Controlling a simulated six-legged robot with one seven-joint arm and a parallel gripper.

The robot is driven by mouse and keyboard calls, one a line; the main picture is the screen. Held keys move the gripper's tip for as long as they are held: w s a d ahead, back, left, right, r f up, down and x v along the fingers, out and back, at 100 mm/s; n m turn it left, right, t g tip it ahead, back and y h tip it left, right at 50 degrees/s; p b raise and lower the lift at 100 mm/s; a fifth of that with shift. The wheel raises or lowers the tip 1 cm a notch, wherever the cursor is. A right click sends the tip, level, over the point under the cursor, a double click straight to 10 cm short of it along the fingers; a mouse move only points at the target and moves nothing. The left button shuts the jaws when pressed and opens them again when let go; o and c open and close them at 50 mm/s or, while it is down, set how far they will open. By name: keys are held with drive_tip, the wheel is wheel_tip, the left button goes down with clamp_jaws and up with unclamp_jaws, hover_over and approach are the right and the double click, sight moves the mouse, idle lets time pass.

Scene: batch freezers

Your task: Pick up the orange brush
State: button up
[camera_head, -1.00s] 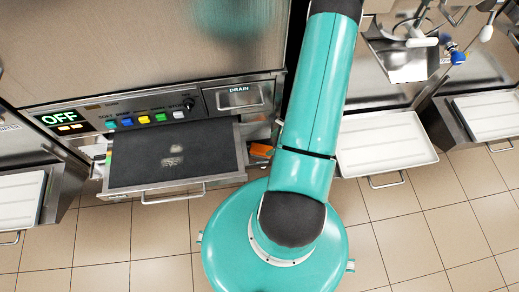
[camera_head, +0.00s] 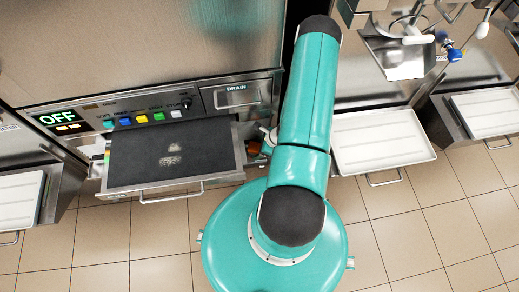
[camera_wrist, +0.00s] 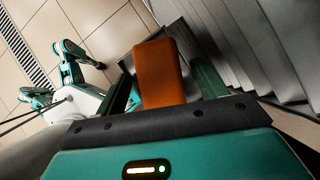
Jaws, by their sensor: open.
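The orange brush (camera_wrist: 160,68) shows in the wrist view as an orange block between the two fingers of my gripper (camera_wrist: 163,88). The jaws are open, with one finger on each side of it. A narrow gap shows beside the right finger; whether the left finger touches the brush I cannot tell. In the head view only a small orange-brown patch of the brush (camera_head: 254,149) shows, right of the black-topped drawer and beside my arm. The rest of it is hidden, and my gripper is not clearly seen there.
The black-topped drawer (camera_head: 125,160) juts out below a button panel and an OFF display (camera_head: 58,118). A metal DRAIN handle (camera_head: 238,98) is just above the brush. A white tray (camera_head: 385,142) stands right of my arm. Tiled floor is clear in front.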

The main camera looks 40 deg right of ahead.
drive_tip(key=shift+c, duration=0.4)
drive_tip(key=c, duration=1.1)
drive_tip(key=shift+r, duration=0.65)
drive_tip(key=s+a+r, duration=0.8)
drive_tip(key=s+r, duration=0.3)
drive_tip(key=shift+s+r, duration=0.2)
drive_tip(key=shift+r, duration=0.15)
